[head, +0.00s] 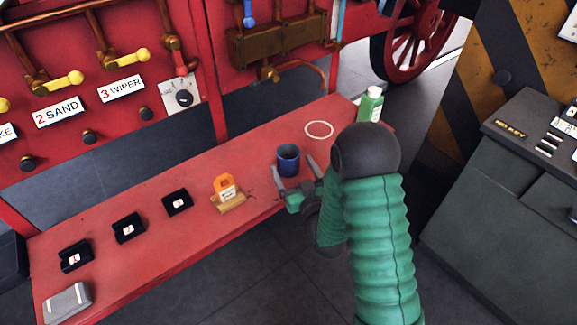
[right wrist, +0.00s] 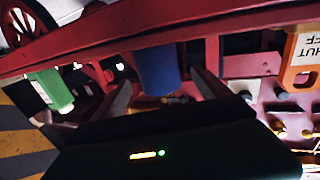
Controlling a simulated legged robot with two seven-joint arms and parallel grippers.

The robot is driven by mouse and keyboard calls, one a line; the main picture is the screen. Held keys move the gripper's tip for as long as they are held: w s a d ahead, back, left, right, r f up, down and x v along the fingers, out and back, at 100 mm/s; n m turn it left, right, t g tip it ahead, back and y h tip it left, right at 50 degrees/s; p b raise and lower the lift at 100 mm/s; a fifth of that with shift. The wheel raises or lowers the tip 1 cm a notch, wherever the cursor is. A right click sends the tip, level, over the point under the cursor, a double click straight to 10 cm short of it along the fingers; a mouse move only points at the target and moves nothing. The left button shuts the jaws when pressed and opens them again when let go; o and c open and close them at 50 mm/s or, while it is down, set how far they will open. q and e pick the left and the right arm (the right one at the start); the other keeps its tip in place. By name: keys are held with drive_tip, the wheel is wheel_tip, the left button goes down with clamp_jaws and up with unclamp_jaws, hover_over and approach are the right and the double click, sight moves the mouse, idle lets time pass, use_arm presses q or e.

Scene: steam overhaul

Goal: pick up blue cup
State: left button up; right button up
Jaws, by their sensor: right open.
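The blue cup (head: 288,160) stands upright on the red bench (head: 150,259), right of the orange tag. My right gripper (head: 293,177) is open beside the cup, on its near right side, with its fingers pointing up toward it. In the right wrist view the cup (right wrist: 158,72) shows between the two spread fingers of the right gripper (right wrist: 160,90), beyond their tips. I cannot tell from these views whether a finger touches the cup. Nothing is held in the right gripper. My left gripper is not in view.
An orange tag (head: 225,187) on a wooden stand is left of the cup. Several black boxes (head: 128,228) and a grey block (head: 68,303) lie farther left. A green bottle (head: 370,104) and a pale ring (head: 319,129) are behind. A dark cabinet (head: 480,200) stands right.

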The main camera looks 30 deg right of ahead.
sight(285, 148)
drive_tip(key=x, duration=0.2)
drive_tip(key=p+x, duration=0.1)
drive_tip(key=x, duration=0.1)
drive_tip(key=shift+w+r, duration=0.1)
drive_tip(key=shift+r, duration=0.2)
drive_tip(key=shift+w+d+f, duration=0.1)
drive_tip(key=shift+w, duration=0.3)
drive_tip(key=shift+s, duration=0.1)
drive_tip(key=c, duration=1.5)
drive_tip(key=shift+c, duration=0.2)
